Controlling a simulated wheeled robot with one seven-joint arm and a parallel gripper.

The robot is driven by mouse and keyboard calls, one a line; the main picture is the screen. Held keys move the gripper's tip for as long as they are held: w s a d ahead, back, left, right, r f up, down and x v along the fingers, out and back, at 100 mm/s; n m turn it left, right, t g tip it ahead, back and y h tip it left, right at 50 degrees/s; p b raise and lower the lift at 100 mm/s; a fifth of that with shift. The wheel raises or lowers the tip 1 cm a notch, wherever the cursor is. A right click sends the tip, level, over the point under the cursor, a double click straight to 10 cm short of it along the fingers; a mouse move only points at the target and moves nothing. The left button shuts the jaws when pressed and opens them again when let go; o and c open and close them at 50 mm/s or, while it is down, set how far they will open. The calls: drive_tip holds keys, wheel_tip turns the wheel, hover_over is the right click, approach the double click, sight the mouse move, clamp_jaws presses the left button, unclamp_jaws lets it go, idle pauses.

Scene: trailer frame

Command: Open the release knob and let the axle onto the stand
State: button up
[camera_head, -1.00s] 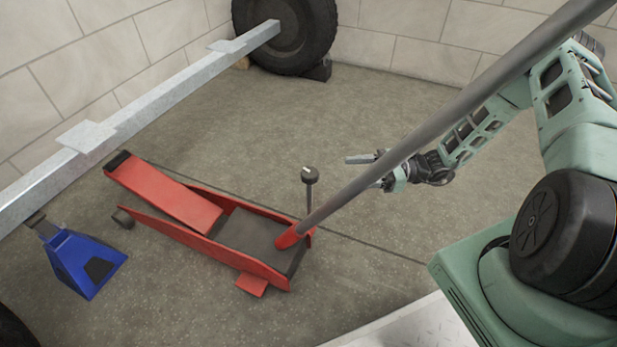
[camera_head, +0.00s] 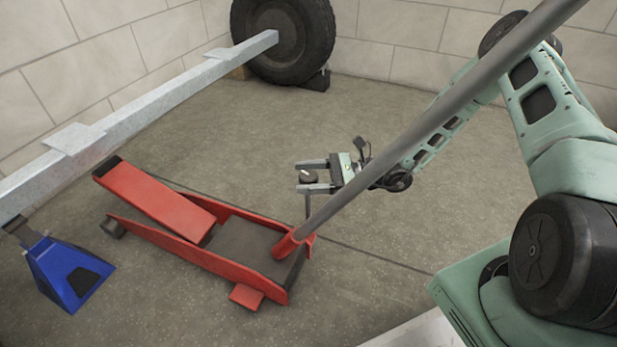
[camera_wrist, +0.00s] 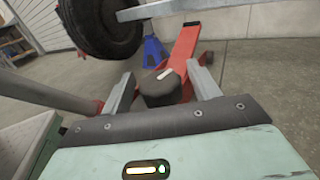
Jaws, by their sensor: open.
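The release knob (camera_head: 308,176) is a dark cap with a pale mark, on a thin upright rod beside the jack's handle socket. In the wrist view the knob (camera_wrist: 160,88) sits between my two open fingers. My gripper (camera_head: 312,176) is open, its fingers reaching around the knob from the right; I cannot tell whether they touch it. The red floor jack (camera_head: 190,258) has its lift arm raised toward the grey axle beam (camera_head: 120,122). The blue stand (camera_head: 68,270) is under the axle near its left end. Whether axle and stand touch is unclear.
The jack's long grey handle (camera_head: 420,130) slants up to the right, close in front of my gripper and arm. A wheel (camera_head: 285,40) at the axle's far end rests by a dark chock (camera_head: 316,80). Floor behind the jack is clear.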

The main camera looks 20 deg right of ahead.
drive_tip(key=c, duration=1)
drive_tip(key=shift+o, duration=0.3)
drive_tip(key=shift+r+n+g+p, duration=0.3)
drive_tip(key=shift+g+p, duration=0.2)
drive_tip(key=shift+p, duration=0.5)
drive_tip(key=shift+n+g+p, duration=0.3)
drive_tip(key=shift+g+p, duration=0.1)
drive_tip(key=shift+p, duration=0.3)
drive_tip(key=shift+f+g+y, duration=0.25)
drive_tip(key=shift+g+y, duration=0.05)
drive_tip(key=o, duration=0.9)
drive_tip(key=shift+o, duration=0.2)
drive_tip(key=s+d+p, duration=0.3)
drive_tip(key=d+p, duration=0.3)
drive_tip(key=d, duration=1.1)
